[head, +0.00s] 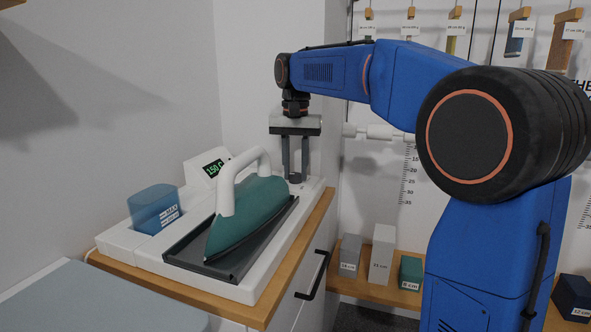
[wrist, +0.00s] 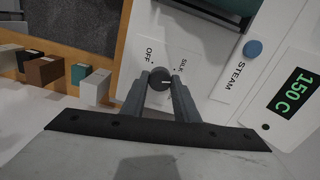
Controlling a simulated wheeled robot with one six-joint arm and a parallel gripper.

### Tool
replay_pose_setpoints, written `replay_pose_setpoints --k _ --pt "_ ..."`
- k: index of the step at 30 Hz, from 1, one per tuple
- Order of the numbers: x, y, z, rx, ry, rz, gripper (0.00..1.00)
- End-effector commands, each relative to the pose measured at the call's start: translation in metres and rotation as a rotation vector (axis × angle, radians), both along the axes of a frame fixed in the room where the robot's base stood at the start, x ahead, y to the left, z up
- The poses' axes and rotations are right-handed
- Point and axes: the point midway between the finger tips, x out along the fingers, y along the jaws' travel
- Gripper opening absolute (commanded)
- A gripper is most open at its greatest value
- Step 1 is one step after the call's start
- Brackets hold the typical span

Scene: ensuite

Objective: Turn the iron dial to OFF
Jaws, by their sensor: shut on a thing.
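The iron dial (wrist: 158,79) is a small dark round knob on the white panel (wrist: 205,55), with a short pale mark on its face towards the right in the wrist view. The printed words OFF (wrist: 148,53) and SILK (wrist: 182,61) stand beside it. My gripper (wrist: 159,80) is shut on the dial, one finger on each side. In the head view my gripper (head: 295,178) points straight down at the far right end of the iron station. The green iron (head: 248,208) with a white handle rests on its dark tray (head: 185,254). The display (head: 214,168) reads 150 C.
A blue STEAM button (wrist: 253,48) lies near the dial. A blue water tank (head: 155,208) stands at the station's left. Several blocks, including a tall white one (head: 382,252), stand on a lower wooden shelf. A white wall is behind the station.

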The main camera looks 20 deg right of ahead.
Motion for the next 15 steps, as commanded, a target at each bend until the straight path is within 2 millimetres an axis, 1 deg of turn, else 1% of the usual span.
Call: replay_pose_setpoints --k 15 --pt "0.0001 0.0000 0.0003 0.001 -0.001 0.490 0.05"
